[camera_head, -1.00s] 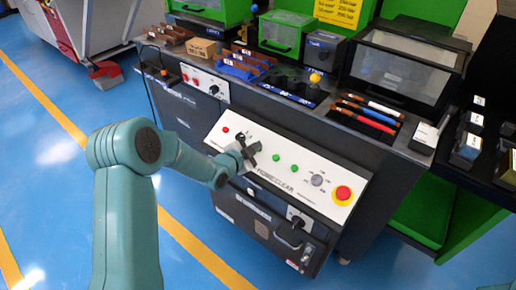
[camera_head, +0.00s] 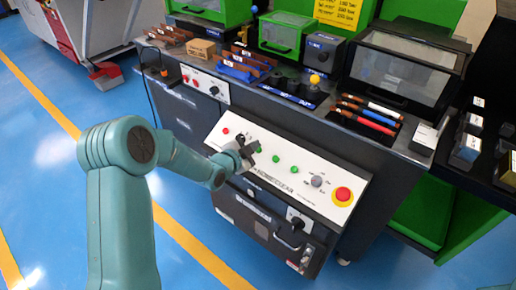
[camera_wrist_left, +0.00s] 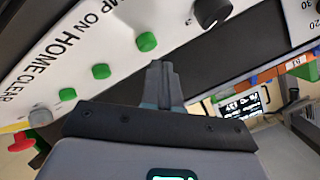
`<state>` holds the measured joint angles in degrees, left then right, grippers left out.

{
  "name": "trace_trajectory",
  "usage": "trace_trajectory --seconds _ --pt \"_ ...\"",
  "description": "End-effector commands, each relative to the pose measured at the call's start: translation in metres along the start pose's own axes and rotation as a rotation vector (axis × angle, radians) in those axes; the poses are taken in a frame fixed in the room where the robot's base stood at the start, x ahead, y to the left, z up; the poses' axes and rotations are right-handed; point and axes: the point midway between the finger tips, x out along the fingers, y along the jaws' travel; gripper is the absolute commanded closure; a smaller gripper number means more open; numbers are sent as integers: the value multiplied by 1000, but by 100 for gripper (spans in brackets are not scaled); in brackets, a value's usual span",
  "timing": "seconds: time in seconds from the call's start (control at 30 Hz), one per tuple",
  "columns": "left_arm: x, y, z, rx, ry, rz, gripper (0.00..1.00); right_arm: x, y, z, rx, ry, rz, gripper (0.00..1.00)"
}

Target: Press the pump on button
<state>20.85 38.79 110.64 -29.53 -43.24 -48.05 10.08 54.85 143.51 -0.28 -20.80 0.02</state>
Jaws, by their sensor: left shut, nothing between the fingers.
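The sloped white control panel (camera_head: 318,190) carries a row of green buttons. The pump on button (camera_wrist_left: 146,41) is the green one under the "MP ON" lettering in the left wrist view. In the head view it is largely hidden by my left gripper (camera_head: 251,149). My left gripper also shows in the wrist view (camera_wrist_left: 160,68), its fingers shut and empty. Its tips appear just below and right of the pump on button, with a small gap in the picture; I cannot tell the depth. My right gripper is not in view.
The home button (camera_wrist_left: 101,71) and clear button (camera_wrist_left: 67,94) sit beside it. A grey knob (camera_head: 317,181) and a red emergency stop (camera_head: 343,194) are farther right. A dark knob (camera_wrist_left: 212,12) is on the other side. Tools and bins stand on the bench behind.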

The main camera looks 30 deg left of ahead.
Motion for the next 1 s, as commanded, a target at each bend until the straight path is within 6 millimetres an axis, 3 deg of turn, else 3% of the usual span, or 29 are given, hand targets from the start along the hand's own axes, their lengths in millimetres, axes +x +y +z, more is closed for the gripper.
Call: trace_trajectory --seconds 0.2,0.7,1.0 --pt "-2 -2 -2 0 0 0 100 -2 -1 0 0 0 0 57" --pt "-34 -25 -25 1 0 0 100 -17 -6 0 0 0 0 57" --pt "-35 -25 -25 0 0 0 100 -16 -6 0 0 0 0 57"
